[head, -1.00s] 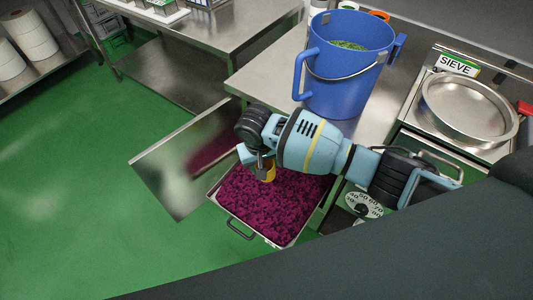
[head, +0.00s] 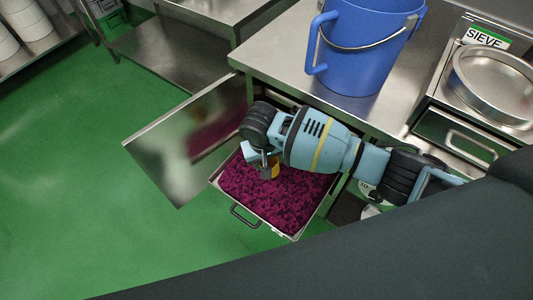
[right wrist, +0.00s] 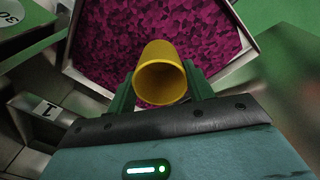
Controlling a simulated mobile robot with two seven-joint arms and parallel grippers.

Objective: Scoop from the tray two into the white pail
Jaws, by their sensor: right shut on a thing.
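A steel tray (head: 296,237) filled with dark magenta flakes (head: 275,198) sits pulled out below the counter. The flakes also fill the top of the right wrist view (right wrist: 130,35). My right gripper (head: 265,168) is over the far part of the tray, shut on a small yellow scoop (head: 274,169). In the right wrist view the scoop (right wrist: 161,80) is a round tube between the two green fingers, its near end open toward the camera. I cannot tell whether its far end touches the flakes. No white pail shows. My left gripper is not in view.
A blue bucket (head: 365,50) stands on the steel counter (head: 285,60) above the tray. A sieve pan (head: 495,85) is at the right. An open metal panel (head: 185,150) juts out left of the tray. Green floor (head: 80,200) lies clear at the left.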

